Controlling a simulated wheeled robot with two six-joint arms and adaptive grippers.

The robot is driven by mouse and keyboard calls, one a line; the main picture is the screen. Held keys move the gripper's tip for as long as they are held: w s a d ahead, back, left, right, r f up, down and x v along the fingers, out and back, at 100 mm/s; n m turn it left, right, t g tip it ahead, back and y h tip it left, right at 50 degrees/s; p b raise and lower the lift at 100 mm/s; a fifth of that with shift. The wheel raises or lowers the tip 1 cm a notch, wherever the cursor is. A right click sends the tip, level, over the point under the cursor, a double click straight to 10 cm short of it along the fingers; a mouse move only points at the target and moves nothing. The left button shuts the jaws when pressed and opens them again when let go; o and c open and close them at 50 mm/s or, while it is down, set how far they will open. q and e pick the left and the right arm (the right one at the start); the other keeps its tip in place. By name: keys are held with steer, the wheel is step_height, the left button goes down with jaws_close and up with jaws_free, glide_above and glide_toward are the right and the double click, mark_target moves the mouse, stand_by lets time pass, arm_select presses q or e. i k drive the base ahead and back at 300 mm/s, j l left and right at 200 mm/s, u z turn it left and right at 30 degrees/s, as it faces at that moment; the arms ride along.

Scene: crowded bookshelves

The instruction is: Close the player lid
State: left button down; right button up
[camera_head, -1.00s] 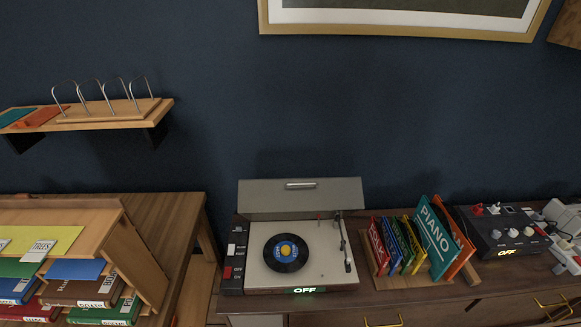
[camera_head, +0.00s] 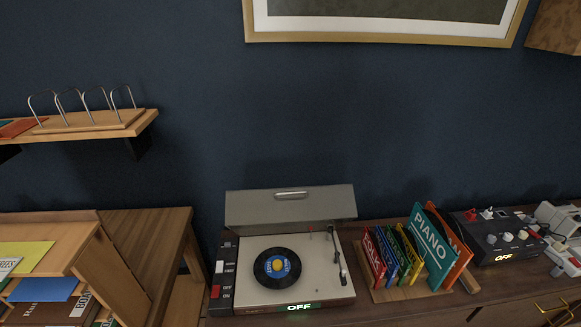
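The record player (camera_head: 240,292) stands on the dark wooden cabinet at the bottom centre. Its grey lid (camera_head: 290,209) is open, tilted up at the back near the wall, with a light handle (camera_head: 291,195) by its upper edge. A black record (camera_head: 277,267) with a blue and yellow label lies on the platter. The tonearm (camera_head: 338,262) is at the right side of the deck. A lit sign on the front (camera_head: 299,307) reads OFF.
A rack of coloured record sleeves (camera_head: 412,252) stands close to the player's right. A black control box (camera_head: 495,237) is farther right. A wooden shelf unit (camera_head: 52,245) and a table (camera_head: 148,228) stand at the left. A wall shelf (camera_head: 70,134) hangs above them.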

mark_target(340, 198)
steer(key=j+z, duration=0.1)
steer(key=j, duration=0.9)
steer(key=k+j, duration=0.15)
steer(key=j, duration=0.85)
steer(key=i+z, duration=0.05)
